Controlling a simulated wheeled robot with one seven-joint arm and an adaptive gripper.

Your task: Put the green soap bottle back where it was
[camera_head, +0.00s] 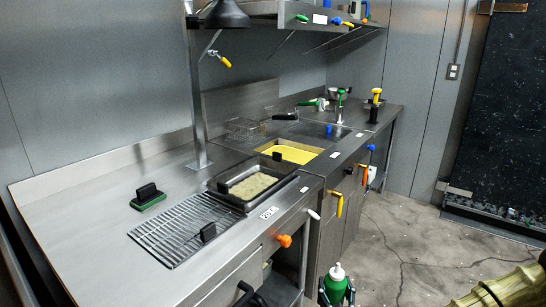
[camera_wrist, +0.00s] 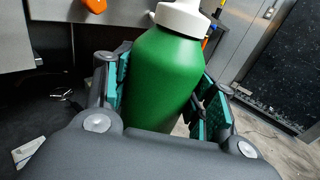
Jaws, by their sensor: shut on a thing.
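The green soap bottle (camera_head: 336,283) with a white cap shows at the bottom of the head view, in front of the counter and below its top. In the wrist view the green soap bottle (camera_wrist: 160,75) fills the middle, slightly tilted, its white cap cut off by the top edge. My gripper (camera_wrist: 160,95) is shut on the bottle's body, with a teal-padded finger on each side. My gripper also shows in the head view (camera_head: 337,296), around the bottle. The bottle's lower part is hidden by my gripper.
The steel counter (camera_head: 95,225) holds a grill grate (camera_head: 185,230), a dark tray (camera_head: 250,187), a green-based scrubber (camera_head: 148,197) and a yellow-filled basin (camera_head: 290,152). An orange knob (camera_head: 284,241) and a yellow handle (camera_head: 337,203) stick out from its front. Concrete floor (camera_head: 400,235) at right is open.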

